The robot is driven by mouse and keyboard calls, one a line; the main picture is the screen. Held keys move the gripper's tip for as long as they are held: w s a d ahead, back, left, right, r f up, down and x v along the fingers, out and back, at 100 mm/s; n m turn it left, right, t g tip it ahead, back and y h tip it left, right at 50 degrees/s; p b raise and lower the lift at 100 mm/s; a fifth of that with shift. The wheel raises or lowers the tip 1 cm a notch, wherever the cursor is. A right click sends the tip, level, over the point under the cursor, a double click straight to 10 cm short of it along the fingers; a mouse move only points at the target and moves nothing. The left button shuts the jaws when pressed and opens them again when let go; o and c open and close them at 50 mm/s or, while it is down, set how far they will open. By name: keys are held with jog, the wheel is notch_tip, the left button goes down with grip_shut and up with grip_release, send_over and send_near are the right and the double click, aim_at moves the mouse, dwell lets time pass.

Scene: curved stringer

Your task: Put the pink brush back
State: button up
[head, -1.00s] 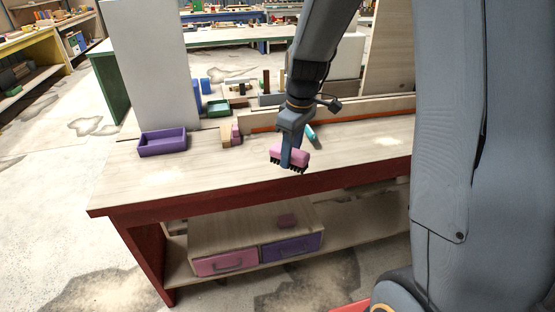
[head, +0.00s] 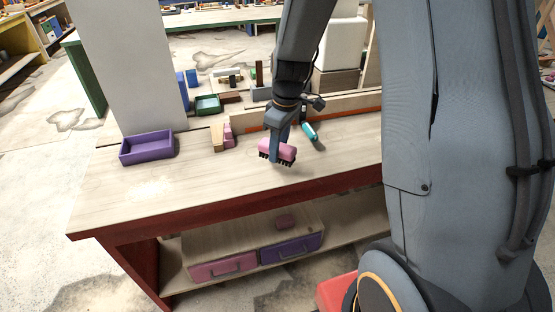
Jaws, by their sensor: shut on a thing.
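The pink brush (head: 284,150) has a pink block body and dark bristles pointing down. My gripper (head: 276,157) is shut on it and holds it over the workbench top (head: 190,195), near the middle of the bench. I cannot tell exactly how high the bristles are above the surface. The far side of the brush and one gripper finger are hidden.
A purple tray (head: 147,148) stands at the left of the bench. Wooden and pink blocks (head: 222,137) stand behind the brush, with a teal object (head: 310,132) to its right. Below are a pink drawer (head: 222,267) and a purple drawer (head: 291,248). The bench's front left is clear.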

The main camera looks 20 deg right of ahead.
aim_at(281, 146)
jog(key=shift+f+p, duration=0.5)
jog(key=shift+f, duration=2)
jog(key=shift+f, duration=0.1)
jog(key=o, duration=1.1)
jog(key=r+b, duration=0.1)
jog(key=r, duration=0.3)
jog(key=r+b, duration=0.1)
jog(key=r, duration=0.3)
jog(key=s+d+r, duration=0.1)
jog(key=r, duration=0.3)
jog(key=shift+s+b, duration=0.1)
jog(key=shift+b, duration=0.3)
jog(key=s+a+f+m+h, duration=0.1)
jog(key=s+f+m, duration=0.2)
jog(key=s+m, duration=0.6)
jog(key=s, duration=0.7)
jog(key=shift+f, duration=0.2)
jog(key=shift+a, duration=0.1)
